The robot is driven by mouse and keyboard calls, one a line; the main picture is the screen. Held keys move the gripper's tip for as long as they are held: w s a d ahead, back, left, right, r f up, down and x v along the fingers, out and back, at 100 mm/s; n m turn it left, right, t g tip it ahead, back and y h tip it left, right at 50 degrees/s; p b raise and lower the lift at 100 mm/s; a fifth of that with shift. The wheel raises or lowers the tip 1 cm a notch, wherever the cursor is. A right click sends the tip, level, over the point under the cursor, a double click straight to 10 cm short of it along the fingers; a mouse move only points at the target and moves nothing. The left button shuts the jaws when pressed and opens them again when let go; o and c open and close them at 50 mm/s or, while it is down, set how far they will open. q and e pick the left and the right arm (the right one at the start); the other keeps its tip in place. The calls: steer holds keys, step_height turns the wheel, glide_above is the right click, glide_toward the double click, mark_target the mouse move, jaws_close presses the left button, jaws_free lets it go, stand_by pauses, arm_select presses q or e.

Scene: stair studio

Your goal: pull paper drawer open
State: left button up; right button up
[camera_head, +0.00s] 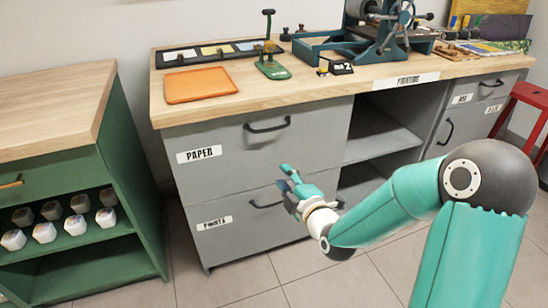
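The paper drawer (265,160) is the upper grey drawer at the left of the long cabinet, labelled "PAPER" (199,154). It looks shut, its front in line with the cabinet face. Its dark bar handle (267,128) is near the top and uncovered. My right gripper (285,178) is in front of the cabinet, lower than the handle and apart from it. Its two fingers look spread, with nothing between them. It overlaps the lower drawer, labelled "PRINTS" (214,223), and partly hides that drawer's handle (265,205). My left gripper is not in view.
The wooden worktop (290,88) holds an orange tray (200,84), a small green press (272,68) and a larger teal press (385,35). A green shelf unit (130,150) stands left. A red stool (528,100) is right. Tiled floor (240,275) lies in front.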

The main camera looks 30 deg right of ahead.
mark_target(274, 130)
steer(key=w+d+r, duration=0.1)
steer(key=w+d, duration=0.1)
steer(key=w, duration=0.3)
steer(key=w+d+r+n+t+h+b, duration=0.1)
steer(key=w+d+r, duration=0.1)
steer(key=w, duration=0.3)
steer(key=w+d+r+n+b, duration=0.1)
steer(key=w+d, duration=0.1)
steer(key=w, duration=0.3)
steer(key=shift+d+r+t+h, duration=0.2)
steer(key=shift+d+t+h, duration=0.1)
steer(key=shift+d+t, duration=0.1)
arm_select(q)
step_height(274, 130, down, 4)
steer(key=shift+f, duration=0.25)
arm_select(e)
steer(key=shift+a, duration=0.1)
jaws_close()
